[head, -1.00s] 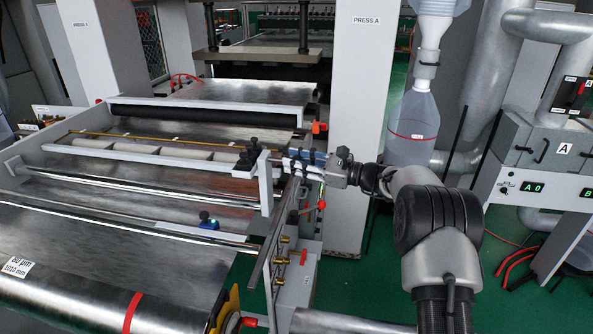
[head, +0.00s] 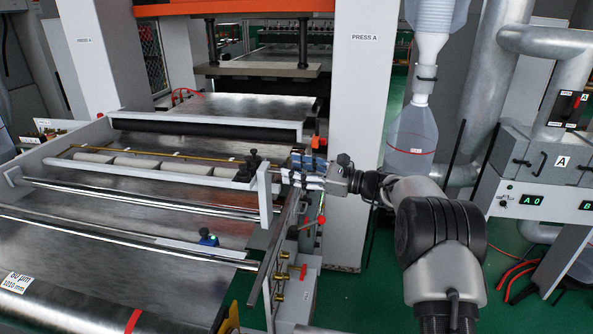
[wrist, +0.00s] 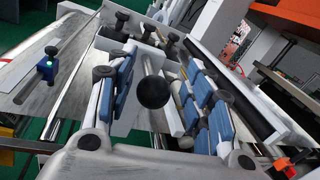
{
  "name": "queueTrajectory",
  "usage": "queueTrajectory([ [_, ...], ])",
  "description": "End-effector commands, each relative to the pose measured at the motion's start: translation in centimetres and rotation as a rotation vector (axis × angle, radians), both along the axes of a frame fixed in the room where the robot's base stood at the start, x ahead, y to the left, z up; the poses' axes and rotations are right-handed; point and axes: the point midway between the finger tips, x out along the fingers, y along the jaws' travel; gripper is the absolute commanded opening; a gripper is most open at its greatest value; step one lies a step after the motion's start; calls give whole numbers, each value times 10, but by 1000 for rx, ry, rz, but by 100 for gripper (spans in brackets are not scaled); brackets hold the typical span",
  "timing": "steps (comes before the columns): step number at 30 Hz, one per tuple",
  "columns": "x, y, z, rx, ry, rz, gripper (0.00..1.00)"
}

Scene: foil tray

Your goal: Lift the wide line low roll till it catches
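Two thin chrome rolls cross the wide foil web (head: 110,265). The nearer, lower one (head: 100,227) runs below the upper one (head: 140,199); I cannot tell for sure which is the low roll. My gripper (head: 305,172) is at the right side frame of the line, by the upright plate at the upper roll's right end. In the wrist view my gripper (wrist: 160,98) is open, its blue-padded fingers on either side of a black ball knob (wrist: 153,92). Gaps show between knob and pads. The knob is hidden in the head view.
A small blue device with a green light (head: 208,238) sits by the lower roll. Black knobs (head: 252,163) stand on the bracket left of my gripper. Red-handled brass valves (head: 282,268) are below it. The press column (head: 352,120) stands behind.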

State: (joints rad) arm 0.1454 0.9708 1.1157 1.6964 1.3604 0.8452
Motion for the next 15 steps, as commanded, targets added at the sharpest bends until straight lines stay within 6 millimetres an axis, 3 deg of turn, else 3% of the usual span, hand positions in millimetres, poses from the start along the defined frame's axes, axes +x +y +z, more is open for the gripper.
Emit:
queueTrajectory([
  [9,-1,-2,-2,-2,3,0,49],
  [15,-11,-28,-2,-1,4,-4,49],
])
